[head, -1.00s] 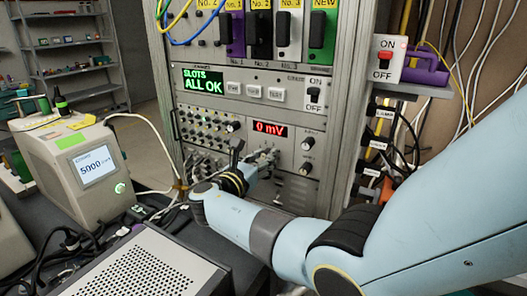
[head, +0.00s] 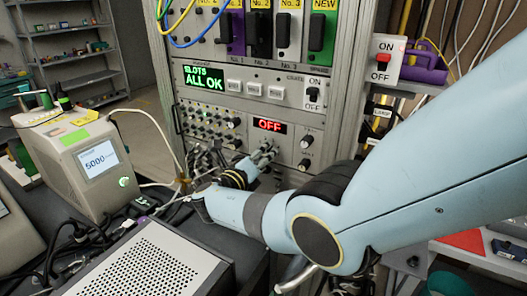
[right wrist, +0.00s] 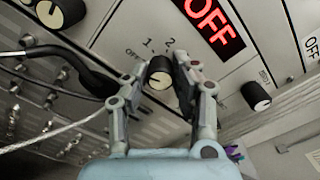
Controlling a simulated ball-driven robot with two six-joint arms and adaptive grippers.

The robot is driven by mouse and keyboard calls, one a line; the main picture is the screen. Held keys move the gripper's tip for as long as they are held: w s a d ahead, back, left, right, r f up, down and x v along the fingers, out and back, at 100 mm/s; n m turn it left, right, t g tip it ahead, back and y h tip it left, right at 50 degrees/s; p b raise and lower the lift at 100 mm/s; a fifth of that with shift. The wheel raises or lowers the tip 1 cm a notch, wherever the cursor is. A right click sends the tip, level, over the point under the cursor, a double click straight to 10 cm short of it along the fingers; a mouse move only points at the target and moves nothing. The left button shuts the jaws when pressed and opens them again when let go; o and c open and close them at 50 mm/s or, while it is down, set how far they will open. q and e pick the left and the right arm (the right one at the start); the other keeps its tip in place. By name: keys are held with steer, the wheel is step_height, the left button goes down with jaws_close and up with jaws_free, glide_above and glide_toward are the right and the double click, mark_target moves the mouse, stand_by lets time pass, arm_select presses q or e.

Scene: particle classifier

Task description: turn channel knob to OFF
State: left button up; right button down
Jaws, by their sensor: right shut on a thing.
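In the head view my right gripper (head: 262,154) is at the panel just below the red display (head: 269,125), and hides the knob. The display reads OFF; it also shows in the right wrist view (right wrist: 210,22). I cannot tell exactly where the knob's pointer aims. My left gripper is out of view.
Other knobs (head: 306,141) sit right of the display. Cables plug in left of the gripper. A green screen (head: 204,81) above reads SLOTS ALL OK. A grey perforated box (head: 150,262) stands in front, and a beige device (head: 82,160) stands at left.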

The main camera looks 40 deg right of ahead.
steer(key=shift+s+a+f+n, duration=0.2)
steer(key=shift+f+n, duration=0.15)
steer(key=shift+n, duration=0.15)
steer(key=c, duration=1.4)
jaws_free()
steer(key=o, duration=0.3)
steer(key=shift+w+d+r, duration=0.1)
steer(key=shift+r, duration=0.15)
steer(key=shift+o, duration=0.2)
steer(key=v, duration=1.2)
